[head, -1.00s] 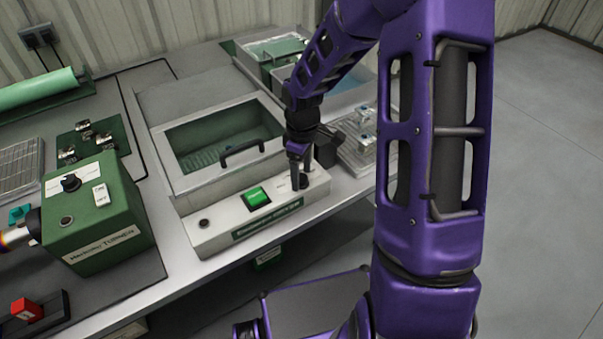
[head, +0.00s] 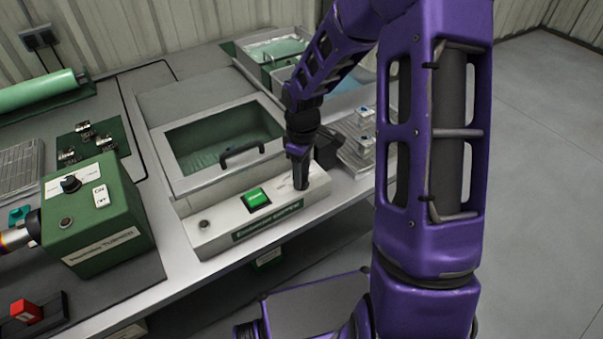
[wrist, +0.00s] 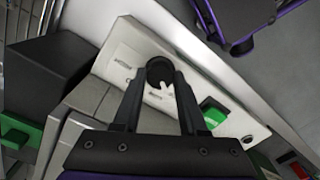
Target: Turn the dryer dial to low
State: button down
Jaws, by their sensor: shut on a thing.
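The dryer (head: 178,187) is a grey box with a windowed lid and a pale front panel, in the middle of the bench. Its black round dial (wrist: 159,71) shows in the wrist view, with a white pointer mark on it and small print on the panel around it. My gripper (wrist: 163,84) points down at the right end of the panel and is shut on the dial, one finger on each side. In the head view my gripper (head: 300,184) hides the dial. The print is too small to read.
A green lit switch (head: 256,199) and a round button (head: 204,224) sit on the same panel. A green control box (head: 100,215) with its own dial stands at left. Trays (head: 262,52) stand behind, and a rack of small parts (head: 360,140) is at right.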

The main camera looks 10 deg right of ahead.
jog(key=m, duration=0.4)
jog(key=shift+b, duration=0.35)
jog(key=shift+m, duration=1.6)
jog(key=shift+c, duration=2.2)
grip_release()
jog(key=shift+r, duration=0.1)
